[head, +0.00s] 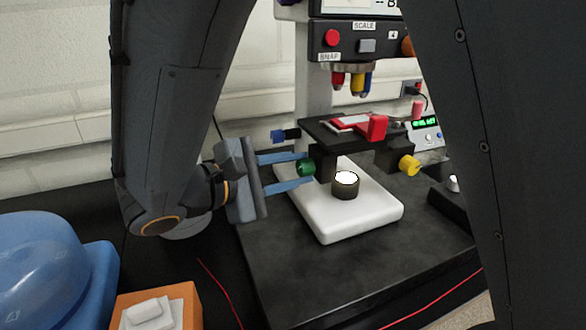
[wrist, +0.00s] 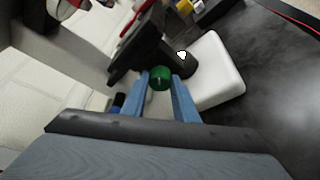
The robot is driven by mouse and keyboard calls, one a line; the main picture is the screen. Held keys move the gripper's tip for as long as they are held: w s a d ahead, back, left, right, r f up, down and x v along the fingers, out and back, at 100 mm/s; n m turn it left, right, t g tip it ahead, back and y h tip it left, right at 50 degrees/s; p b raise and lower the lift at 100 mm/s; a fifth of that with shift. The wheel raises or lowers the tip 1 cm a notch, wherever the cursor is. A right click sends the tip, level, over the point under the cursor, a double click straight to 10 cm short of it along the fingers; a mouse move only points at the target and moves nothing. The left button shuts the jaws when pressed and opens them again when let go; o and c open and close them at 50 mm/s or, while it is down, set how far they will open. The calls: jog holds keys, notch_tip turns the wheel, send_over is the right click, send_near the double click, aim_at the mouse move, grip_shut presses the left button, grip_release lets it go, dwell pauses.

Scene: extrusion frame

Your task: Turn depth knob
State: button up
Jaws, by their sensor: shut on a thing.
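A microscope with a white base (head: 335,218) stands on a dark bench. A green knob (head: 306,168) sits on the left side of its black stage (head: 335,128). A yellow knob (head: 409,165) is on the right side, and a blue knob (head: 279,136) is at the stage's left end. My gripper (head: 305,168) reaches in from the left with its two blue fingers around the green knob. In the wrist view the green knob (wrist: 160,78) lies between the fingertips, and the gripper is shut on it. Which knob is the depth knob is not labelled in view.
Above the stage hang coloured objectives (head: 353,82) under a dark head with a red button (head: 332,38). A red clip (head: 377,127) stands on the stage. A blue container (head: 50,265) and an orange box (head: 160,305) are at lower left.

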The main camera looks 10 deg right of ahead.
dwell(0.3)
jog(key=o, duration=1.1)
jog(key=shift+c, duration=0.2)
jog(key=shift+a, duration=0.1)
jog(key=b+v, duration=0.1)
jog(key=v, duration=0.6)
jog(key=shift+s+a+b, duration=0.2)
jog(key=shift+a+b, duration=0.05)
jog(key=shift+b, duration=0.05)
